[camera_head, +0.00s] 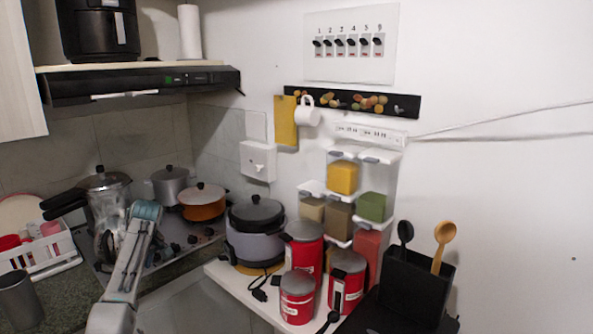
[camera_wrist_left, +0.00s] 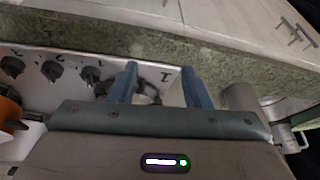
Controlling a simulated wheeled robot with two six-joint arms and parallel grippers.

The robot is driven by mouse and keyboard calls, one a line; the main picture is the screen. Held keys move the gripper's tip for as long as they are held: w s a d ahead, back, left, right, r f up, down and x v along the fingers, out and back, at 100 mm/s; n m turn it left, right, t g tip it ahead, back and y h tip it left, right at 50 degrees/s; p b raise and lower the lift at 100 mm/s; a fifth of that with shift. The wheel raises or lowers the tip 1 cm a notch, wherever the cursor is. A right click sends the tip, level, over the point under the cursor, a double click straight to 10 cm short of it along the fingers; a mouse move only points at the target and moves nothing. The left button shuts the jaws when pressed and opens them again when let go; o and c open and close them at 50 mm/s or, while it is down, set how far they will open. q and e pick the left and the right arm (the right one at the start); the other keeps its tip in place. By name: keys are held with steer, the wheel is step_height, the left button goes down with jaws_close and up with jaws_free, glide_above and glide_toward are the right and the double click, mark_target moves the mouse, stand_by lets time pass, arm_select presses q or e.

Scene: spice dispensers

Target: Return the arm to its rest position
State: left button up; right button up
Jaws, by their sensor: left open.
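My left arm comes up from the bottom left in the head view, its teal gripper (camera_head: 146,210) over the stove area. In the left wrist view my left gripper (camera_wrist_left: 162,82) has its two blue fingers apart with nothing held between them. Stove knobs and a granite counter edge lie beyond the fingers. In the head view the fingertips are hard to make out. My right gripper is not in view. The clear spice dispensers (camera_head: 342,178) with yellow, brown and green contents hang on the wall to the right, well apart from the gripper.
The stove (camera_head: 182,246) bears several pots, including an orange pot (camera_head: 203,206) close to the gripper. A rice cooker (camera_head: 255,242) and red canisters (camera_head: 297,297) stand on the white counter. A white dish rack (camera_head: 42,254) and dark cup (camera_head: 18,300) are at left.

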arm_select(q)
steer(key=s+d+f+m+h, duration=0.15)
steer(key=s+f, duration=0.45)
steer(key=f, duration=0.9)
steer(key=s+d+f+m, duration=0.25)
steer(key=s+f, duration=0.35)
steer(key=f, duration=0.8)
steer(key=s+d+f+m, duration=0.25)
steer(key=s+f, duration=0.35)
steer(key=f, duration=0.9)
steer(key=s+d+f+m+h, duration=0.1)
steer(key=s+f, duration=0.6)
steer(key=s, duration=0.4)
steer(key=s+d+f+m, duration=0.2)
steer(key=s+f, duration=0.4)
steer(key=s, duration=0.5)
steer(key=s+d+f+m+h, duration=0.1)
steer(key=s+f, duration=0.6)
steer(key=s, duration=0.4)
steer(key=s+d+f+m, duration=0.1)
steer(key=s, duration=0.8)
steer(key=s+d+f+m, duration=0.1)
steer(key=s, duration=0.8)
steer(key=shift+s+d+f, duration=0.15)
steer(key=shift+d+f, duration=0.15)
steer(key=shift+d, duration=0.05)
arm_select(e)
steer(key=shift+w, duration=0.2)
